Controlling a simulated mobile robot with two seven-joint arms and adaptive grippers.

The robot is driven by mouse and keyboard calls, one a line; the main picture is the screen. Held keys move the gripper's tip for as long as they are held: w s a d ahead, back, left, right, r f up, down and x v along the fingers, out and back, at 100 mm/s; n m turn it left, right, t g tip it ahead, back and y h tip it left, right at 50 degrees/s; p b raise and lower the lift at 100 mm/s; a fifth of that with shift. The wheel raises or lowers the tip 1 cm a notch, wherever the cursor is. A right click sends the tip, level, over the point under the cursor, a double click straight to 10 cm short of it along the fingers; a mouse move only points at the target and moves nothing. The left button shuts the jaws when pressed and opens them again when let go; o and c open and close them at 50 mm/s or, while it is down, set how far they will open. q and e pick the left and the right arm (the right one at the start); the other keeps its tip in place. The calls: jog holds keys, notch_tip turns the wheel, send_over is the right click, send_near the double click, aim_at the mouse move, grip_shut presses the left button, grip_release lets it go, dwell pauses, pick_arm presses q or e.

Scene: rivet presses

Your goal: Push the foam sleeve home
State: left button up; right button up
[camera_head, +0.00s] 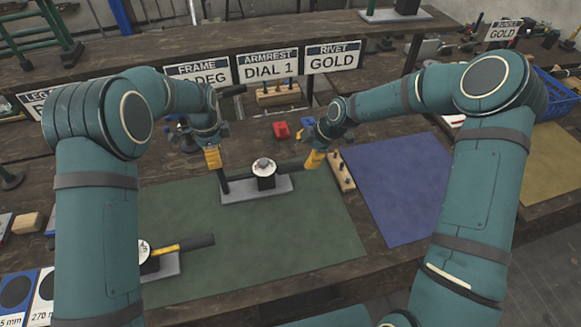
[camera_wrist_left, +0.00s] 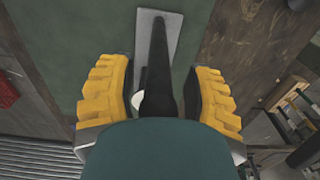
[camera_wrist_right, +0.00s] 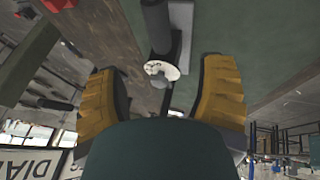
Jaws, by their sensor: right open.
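A small fixture on a grey base plate (camera_head: 258,188) stands at the back of the green mat, with a round dial (camera_head: 263,165) on a black block. A black foam-like sleeve (camera_head: 288,167) runs out from the block toward my right gripper (camera_head: 315,160). My right gripper is open; its wrist view shows the black sleeve (camera_wrist_right: 156,25) and the white dial (camera_wrist_right: 161,70) ahead of the spread fingers. My left gripper (camera_head: 213,158) is open at the fixture's left. In its wrist view a black bar (camera_wrist_left: 157,75) lies between the fingers, with gaps at both sides.
A second fixture (camera_head: 163,266) at the front left has a yellow bar with a black sleeve (camera_head: 200,242). A peg block (camera_head: 341,172) stands right of my right gripper. The blue mat (camera_head: 395,185) is clear. A red block (camera_head: 281,130) and a sign rail (camera_head: 270,66) are behind.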

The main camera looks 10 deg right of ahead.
pick_arm(q)
notch_tip(320, 180, up, 12)
jog(key=shift+r, duration=0.1)
dwell(0.5)
jog(key=shift+s, duration=0.1)
